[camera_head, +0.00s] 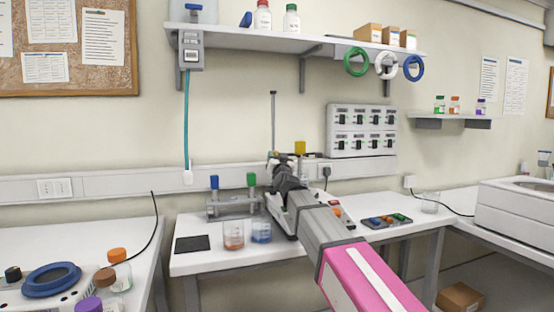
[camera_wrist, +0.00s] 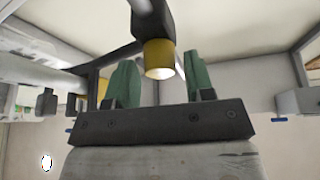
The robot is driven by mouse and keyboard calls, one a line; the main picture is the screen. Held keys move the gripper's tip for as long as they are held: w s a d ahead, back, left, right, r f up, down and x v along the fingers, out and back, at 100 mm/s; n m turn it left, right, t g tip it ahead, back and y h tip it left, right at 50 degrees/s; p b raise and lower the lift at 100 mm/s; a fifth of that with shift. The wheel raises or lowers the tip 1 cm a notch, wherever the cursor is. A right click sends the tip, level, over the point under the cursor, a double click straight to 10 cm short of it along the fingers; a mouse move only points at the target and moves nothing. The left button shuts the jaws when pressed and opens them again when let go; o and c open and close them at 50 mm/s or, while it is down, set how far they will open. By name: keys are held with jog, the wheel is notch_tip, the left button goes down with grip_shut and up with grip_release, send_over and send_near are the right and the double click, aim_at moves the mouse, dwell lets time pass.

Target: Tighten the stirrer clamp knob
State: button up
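In the wrist view, a yellow cylindrical knob (camera_wrist: 158,60) sits on a dark block on a rod. My gripper (camera_wrist: 161,75) has its two green fingers apart, with the knob between their tips in the picture. The fingers show no clear contact with it. In the head view my arm reaches to the stirrer stand on the middle table, where a thin upright rod (camera_head: 273,120) rises. A yellow part (camera_head: 300,148) shows beside the rod; I cannot tell if it is the same knob. My fingertips are largely hidden there by my arm.
Beakers with orange liquid (camera_head: 233,236) and blue liquid (camera_head: 261,232) stand left of the stirrer, before a rack with blue and green tops (camera_head: 232,205). A tray of coloured items (camera_head: 388,221) lies right. A switch panel (camera_head: 362,131) is on the wall behind.

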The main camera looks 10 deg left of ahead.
jog(key=c, duration=0.6)
jog(key=shift+m+h, duration=0.3)
jog(key=shift+m, duration=0.4)
jog(key=shift+s+a+r+m+g+h, duration=0.15)
jog(key=shift+m+g+h, duration=0.7)
jog(key=shift+m, duration=2.3)
jog(key=shift+w+d+r+m+g+h, duration=0.1)
jog(key=shift+m+g+h, duration=0.3)
jog(key=shift+m+h, duration=1.8)
jog(key=shift+s+a+r+m+g+h, duration=0.15)
jog(key=shift+m+g, duration=0.5)
jog(key=shift+m, duration=3.5)
jog(key=o, duration=0.9)
jog(key=shift+w, duration=0.1)
